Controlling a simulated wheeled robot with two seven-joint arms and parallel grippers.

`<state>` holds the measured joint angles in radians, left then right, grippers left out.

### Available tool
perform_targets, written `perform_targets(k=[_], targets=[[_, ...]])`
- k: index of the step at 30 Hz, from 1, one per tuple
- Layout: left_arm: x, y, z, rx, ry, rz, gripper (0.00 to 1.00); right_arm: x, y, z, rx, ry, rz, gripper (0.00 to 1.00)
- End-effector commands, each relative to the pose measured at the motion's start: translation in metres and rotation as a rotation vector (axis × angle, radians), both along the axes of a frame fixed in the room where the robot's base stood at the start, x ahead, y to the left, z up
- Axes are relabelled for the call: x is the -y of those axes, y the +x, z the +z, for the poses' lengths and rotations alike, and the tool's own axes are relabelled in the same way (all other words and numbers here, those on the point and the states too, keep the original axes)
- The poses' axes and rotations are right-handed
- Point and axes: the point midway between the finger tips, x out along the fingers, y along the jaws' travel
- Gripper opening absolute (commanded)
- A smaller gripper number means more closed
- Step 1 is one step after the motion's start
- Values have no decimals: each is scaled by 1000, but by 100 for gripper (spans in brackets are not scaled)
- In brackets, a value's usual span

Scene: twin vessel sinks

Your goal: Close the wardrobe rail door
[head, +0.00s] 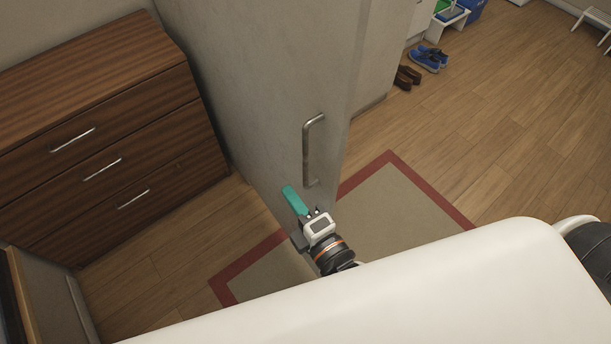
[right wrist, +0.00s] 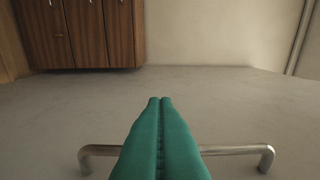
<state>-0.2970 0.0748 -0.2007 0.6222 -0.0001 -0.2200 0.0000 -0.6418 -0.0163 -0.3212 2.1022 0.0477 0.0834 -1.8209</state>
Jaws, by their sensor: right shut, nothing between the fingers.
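The wardrobe door (head: 255,95) is a tall grey panel standing open, edge towards me. It also fills the lower part of the right wrist view (right wrist: 60,110). Its metal bar handle (head: 308,150) is on the face near the free edge. My right gripper (head: 288,190) has teal fingers, shut and empty, just below the handle in the head view. In the right wrist view the fingers (right wrist: 160,100) point across the door face and cover the middle of the handle (right wrist: 90,155). Whether they touch the door cannot be told. My left gripper is not in view.
A brown wooden dresser (head: 110,135) with three drawers stands left of the door. A red-bordered rug (head: 405,200) lies on the wooden floor beneath. Blue shoes (head: 428,59) and brown shoes (head: 407,77) lie beyond the door. The floor at the right is open.

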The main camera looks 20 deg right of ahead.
Motion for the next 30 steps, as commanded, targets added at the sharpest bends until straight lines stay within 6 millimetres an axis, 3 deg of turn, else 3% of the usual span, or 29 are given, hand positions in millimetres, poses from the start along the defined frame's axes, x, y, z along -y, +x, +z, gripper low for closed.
perform_targets(k=[1, 9, 24, 30], targets=[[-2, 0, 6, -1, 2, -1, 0, -3, 11, 4, 5, 0, -1, 0], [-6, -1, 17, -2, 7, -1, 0, 29, 24, 1, 0, -3, 2, 0], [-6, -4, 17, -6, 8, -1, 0, 36, 25, 0, 0, -2, 1, 0], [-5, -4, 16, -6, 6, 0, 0, 55, 24, -1, 0, -6, 14, 0]])
